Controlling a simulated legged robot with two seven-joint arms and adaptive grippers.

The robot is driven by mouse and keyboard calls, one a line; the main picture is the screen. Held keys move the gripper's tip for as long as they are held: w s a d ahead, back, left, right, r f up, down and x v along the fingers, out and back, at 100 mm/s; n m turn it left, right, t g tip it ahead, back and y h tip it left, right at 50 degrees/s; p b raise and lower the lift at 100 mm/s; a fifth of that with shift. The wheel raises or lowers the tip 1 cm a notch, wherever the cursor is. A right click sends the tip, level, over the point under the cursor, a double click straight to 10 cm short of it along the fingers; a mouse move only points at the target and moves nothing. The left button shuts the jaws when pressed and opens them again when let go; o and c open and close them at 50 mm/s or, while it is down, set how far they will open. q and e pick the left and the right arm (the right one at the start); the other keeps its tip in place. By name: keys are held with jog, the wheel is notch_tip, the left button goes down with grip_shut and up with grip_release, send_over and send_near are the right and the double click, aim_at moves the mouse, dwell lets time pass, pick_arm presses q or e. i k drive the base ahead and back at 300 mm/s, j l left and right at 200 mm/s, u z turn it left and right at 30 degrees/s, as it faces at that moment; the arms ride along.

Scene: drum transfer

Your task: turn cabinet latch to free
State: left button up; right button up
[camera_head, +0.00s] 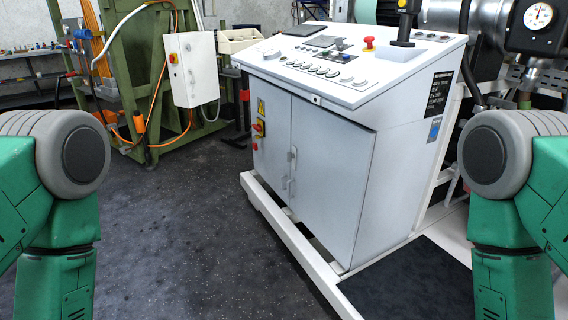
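A white control cabinet (335,170) stands at the centre right with its two front doors shut. A small upright latch or handle (292,172) sits at the seam between the doors; its exact turn position is too small to tell. Red and yellow switches (258,128) are on the left door's edge, below a yellow warning sign. My green arms come in at the left and right edges and run down out of the picture, apart from the cabinet. Neither of my grippers is in view.
A white base frame (290,238) runs along the floor under the cabinet. The sloped control panel (340,66) has buttons and a red stop knob (368,43). A green machine frame (140,70) stands back left. Dark floor (190,230) is clear in front.

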aim_at(290, 155)
jog(key=i+j+z, duration=0.1)
jog(key=z, duration=0.75)
jog(key=i+j+z, duration=0.2)
jog(key=j, duration=0.15)
jog(key=i+j+z, duration=0.2)
jog(key=j, duration=0.2)
jog(key=i+j+z, duration=0.2)
jog(key=j, duration=0.2)
jog(key=j+z, duration=0.2)
jog(key=j, duration=0.2)
jog(key=i+j+z, duration=0.2)
jog(key=j, duration=1.35)
